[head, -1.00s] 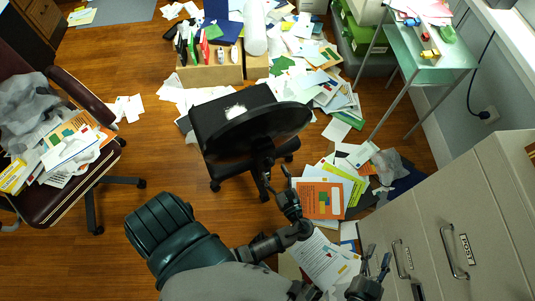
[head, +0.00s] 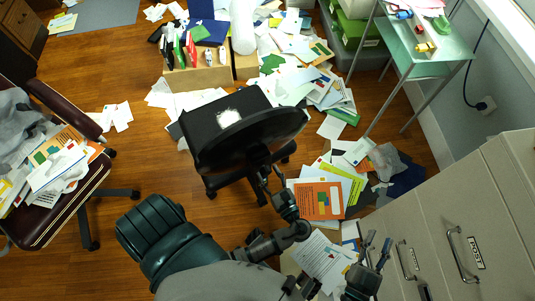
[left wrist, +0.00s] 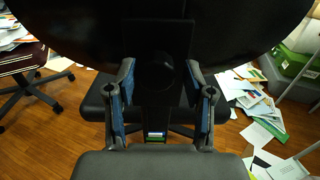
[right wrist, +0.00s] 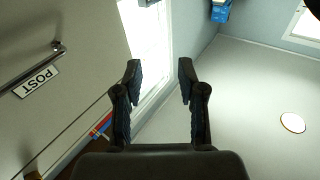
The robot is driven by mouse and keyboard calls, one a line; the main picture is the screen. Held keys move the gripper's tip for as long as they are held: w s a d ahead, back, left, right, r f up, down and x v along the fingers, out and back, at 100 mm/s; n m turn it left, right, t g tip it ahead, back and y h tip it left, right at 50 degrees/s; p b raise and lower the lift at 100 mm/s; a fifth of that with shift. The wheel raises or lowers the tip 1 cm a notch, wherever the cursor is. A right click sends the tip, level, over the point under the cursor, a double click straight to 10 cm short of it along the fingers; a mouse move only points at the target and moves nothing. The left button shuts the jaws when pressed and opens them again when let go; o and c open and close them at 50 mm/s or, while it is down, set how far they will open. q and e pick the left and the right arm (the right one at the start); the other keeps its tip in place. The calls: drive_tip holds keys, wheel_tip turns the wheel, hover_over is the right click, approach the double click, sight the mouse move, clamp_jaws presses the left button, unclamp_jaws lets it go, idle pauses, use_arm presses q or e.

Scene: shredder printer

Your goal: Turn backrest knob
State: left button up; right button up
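A black office chair (head: 232,125) stands in the middle of the head view, the rear of its backrest (left wrist: 90,35) facing me. In the left wrist view a dark round knob (left wrist: 166,73) shows on the backrest's support, below the backrest. My left gripper (head: 270,180) is behind the chair. In its wrist view the left gripper (left wrist: 160,73) is open, with one finger on each side of the knob and gaps on both sides. My right gripper (head: 378,251) is open and empty beside the filing cabinet; it also shows in its wrist view (right wrist: 157,75).
The grey filing cabinet (head: 450,215) is close at the right. A dark red chair (head: 60,205) piled with papers stands at the left. Papers and folders (head: 318,200) litter the floor right of the black chair. A green side table (head: 430,50) stands at the back right.

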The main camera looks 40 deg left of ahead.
use_arm(q)
drive_tip(key=shift+a, duration=0.35)
clamp_jaws()
drive_tip(key=shift+a, duration=0.15)
use_arm(e)
drive_tip(key=shift+s+a, duration=0.1)
drive_tip(key=shift+a, duration=0.25)
